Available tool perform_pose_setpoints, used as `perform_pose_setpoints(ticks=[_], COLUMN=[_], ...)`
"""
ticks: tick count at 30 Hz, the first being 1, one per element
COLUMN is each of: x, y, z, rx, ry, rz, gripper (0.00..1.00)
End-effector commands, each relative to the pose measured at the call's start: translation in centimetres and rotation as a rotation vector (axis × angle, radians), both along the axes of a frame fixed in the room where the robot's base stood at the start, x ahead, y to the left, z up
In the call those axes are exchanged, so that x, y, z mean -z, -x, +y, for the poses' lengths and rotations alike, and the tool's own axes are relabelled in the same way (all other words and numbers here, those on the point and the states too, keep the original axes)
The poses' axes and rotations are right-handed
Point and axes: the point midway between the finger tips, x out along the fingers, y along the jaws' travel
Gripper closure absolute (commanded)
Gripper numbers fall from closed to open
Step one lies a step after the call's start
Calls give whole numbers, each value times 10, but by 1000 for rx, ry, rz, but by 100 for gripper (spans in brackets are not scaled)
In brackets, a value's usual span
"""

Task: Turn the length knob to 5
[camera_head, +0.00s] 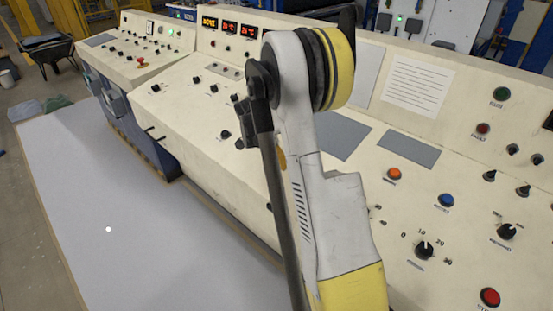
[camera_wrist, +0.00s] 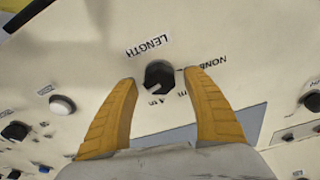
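The length knob (camera_wrist: 159,75) is black and round, on the cream panel in the wrist view, with the label LENGTH printed beside it. Marks reading NONE and 4 m show around it, turned in the picture; others are partly covered by a finger. A pale mark lies on the knob's lower side, but I cannot read its setting for sure. My gripper (camera_wrist: 161,78) is open, one yellow finger on each side of the knob. Small gaps show between fingertips and knob. In the head view I cannot make out the gripper or this knob; my arm blocks part of the panel.
In the wrist view, a white button (camera_wrist: 62,105) and a black knob (camera_wrist: 15,131) sit left, and another black knob (camera_wrist: 313,102) right. In the head view, the console carries an orange button (camera_head: 394,174), a blue button (camera_head: 446,200) and a numbered knob (camera_head: 424,250).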

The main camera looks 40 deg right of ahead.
Motion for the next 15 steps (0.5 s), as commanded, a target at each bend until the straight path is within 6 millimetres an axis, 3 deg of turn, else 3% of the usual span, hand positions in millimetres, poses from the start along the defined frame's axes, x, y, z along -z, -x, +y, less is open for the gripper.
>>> perform_pose_setpoints(ticks=[8,15], x=[-8,-52], y=[-1,0], z=[3,23], rx=[-2,-2], ry=[0,0], rz=[0,1], gripper=[41,41])
